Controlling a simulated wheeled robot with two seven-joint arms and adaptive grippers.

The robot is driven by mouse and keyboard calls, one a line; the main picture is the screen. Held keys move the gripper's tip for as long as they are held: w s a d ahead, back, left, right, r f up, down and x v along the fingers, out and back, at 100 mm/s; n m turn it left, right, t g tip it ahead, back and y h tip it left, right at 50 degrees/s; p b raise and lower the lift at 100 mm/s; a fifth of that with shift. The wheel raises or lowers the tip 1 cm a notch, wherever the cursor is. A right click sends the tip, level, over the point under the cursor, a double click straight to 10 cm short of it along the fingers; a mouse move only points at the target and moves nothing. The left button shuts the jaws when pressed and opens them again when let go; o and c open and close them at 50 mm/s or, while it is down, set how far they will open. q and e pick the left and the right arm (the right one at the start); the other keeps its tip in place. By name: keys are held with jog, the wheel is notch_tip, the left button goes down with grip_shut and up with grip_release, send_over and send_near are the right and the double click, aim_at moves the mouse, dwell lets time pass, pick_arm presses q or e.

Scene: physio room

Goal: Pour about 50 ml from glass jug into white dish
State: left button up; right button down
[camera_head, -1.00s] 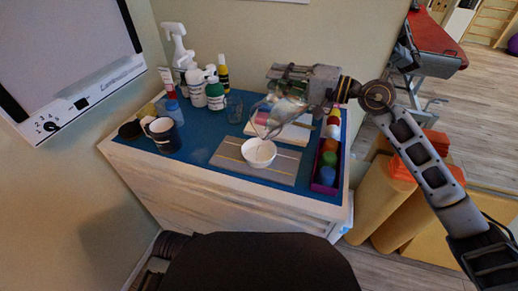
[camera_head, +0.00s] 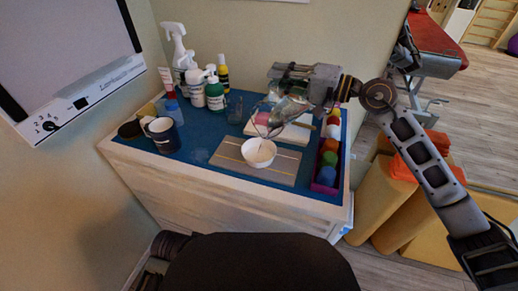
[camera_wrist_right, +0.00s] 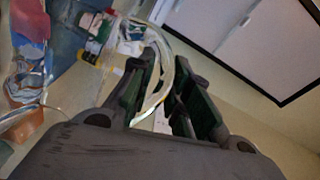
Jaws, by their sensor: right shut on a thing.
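The clear glass jug (camera_head: 289,110) is tilted in the air above and to the right of the white dish (camera_head: 259,159), apart from it. My right gripper (camera_head: 290,82) is shut on the jug's handle; the wrist view shows the curved glass handle (camera_wrist_right: 168,90) between the fingers. The white dish stands upright on a grey striped mat (camera_head: 284,168). A faint thin line shows near the dish, but I cannot tell whether it is liquid. The liquid levels are too unclear to read. My left gripper is not in view.
A purple tray (camera_head: 325,183) of coloured pieces stands right of the mat. A dark mug (camera_head: 164,137), a clear glass (camera_head: 234,107) and several bottles, including a green one (camera_head: 214,94), stand left and behind. Bare blue cabinet top (camera_head: 196,155) lies left of the mat.

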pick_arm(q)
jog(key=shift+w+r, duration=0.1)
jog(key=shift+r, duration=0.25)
pick_arm(e)
jog(key=shift+s+r, duration=0.1)
jog(key=shift+r, duration=0.1)
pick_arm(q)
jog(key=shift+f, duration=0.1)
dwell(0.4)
